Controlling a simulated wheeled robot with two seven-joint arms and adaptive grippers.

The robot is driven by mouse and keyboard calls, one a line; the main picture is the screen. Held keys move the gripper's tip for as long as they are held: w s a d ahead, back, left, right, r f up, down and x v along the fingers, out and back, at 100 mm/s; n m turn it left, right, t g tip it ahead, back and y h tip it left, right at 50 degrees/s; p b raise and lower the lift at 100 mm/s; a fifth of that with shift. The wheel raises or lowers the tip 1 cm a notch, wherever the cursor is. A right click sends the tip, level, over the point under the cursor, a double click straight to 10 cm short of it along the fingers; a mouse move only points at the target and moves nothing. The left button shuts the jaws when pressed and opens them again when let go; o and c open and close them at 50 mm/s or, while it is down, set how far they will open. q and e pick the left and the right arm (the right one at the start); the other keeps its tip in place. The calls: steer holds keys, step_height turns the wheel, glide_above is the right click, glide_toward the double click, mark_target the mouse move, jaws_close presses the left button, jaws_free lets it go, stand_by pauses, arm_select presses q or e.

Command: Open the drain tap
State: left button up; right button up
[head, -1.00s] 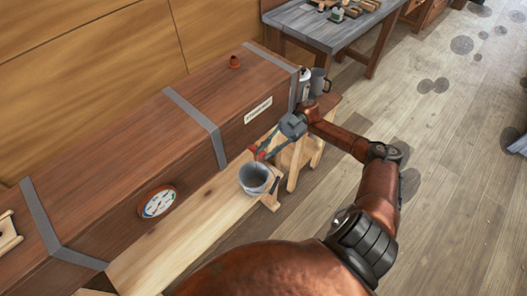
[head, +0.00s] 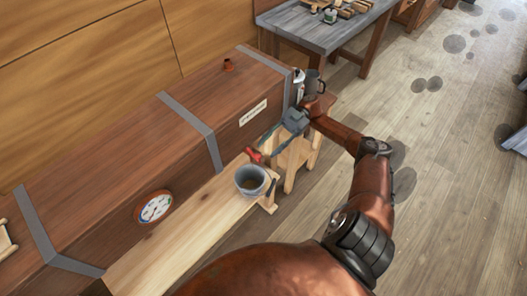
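The drain tap's red handle (head: 254,155) shows low on the front of the long brown wooden box (head: 125,150), just above a grey bucket (head: 252,181). My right gripper (head: 266,145) comes in from the right, with its fingers just right of the red handle. The fingers are small and seen from above, so I cannot tell whether they touch the handle or how wide they are. The tap's body and spout are hardly visible. My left gripper is out of view.
The bucket stands on a pale wooden bench (head: 165,240) along the box. A round gauge (head: 155,207) is on the box's front. A metal bottle (head: 298,82) and a dark mug (head: 314,84) stand near my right wrist. A grey table (head: 318,32) is behind.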

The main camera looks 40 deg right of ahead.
steer(key=d, duration=0.2)
steer(key=shift+w+d, duration=0.15)
steer(key=shift+d, duration=0.25)
steer(key=shift+a, duration=0.15)
